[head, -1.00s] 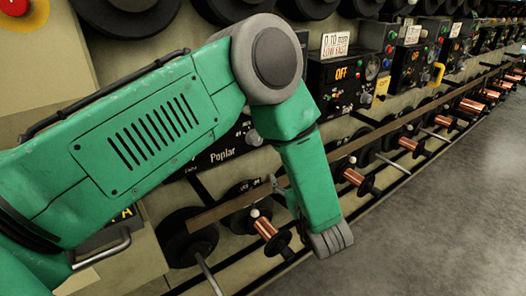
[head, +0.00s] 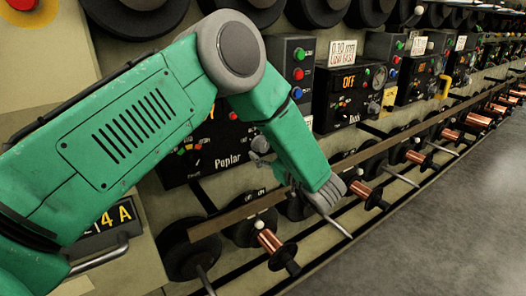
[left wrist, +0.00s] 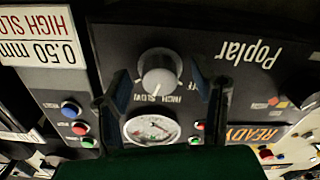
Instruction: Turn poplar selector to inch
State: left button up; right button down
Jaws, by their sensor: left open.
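The Poplar panel (head: 228,162) stands behind my left arm in the head view, partly covered by it. Its grey selector knob (head: 262,145) shows just left of my forearm. In the left wrist view the panel is upside down, with the selector knob (left wrist: 158,72) near the middle. A pale mark on the knob is on its lower side, towards small lettering. My left gripper (left wrist: 158,82) is open, one dark finger on each side of the knob in that view; I cannot tell how far off the panel they are. In the head view the fingers are mostly hidden by my forearm.
A round gauge (left wrist: 152,130) and coloured buttons sit close to the knob. An orange READY display (left wrist: 255,134) is lit. A neighbouring panel (head: 345,88) reads OFF. A long rail (head: 240,212) and copper spools (head: 268,240) run below the panels. The floor at right is clear.

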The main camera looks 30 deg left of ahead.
pick_arm(q)
jog(key=shift+w+a, duration=0.2)
jog(key=shift+a, duration=0.25)
jog(key=shift+w+r, duration=0.1)
jog(key=shift+w, duration=0.05)
jog(key=shift+a, duration=0.15)
jog(key=c, duration=1.1)
jog(key=n, duration=0.3)
jog(key=shift+n+p, duration=0.3)
jog(key=shift+n, duration=1.5)
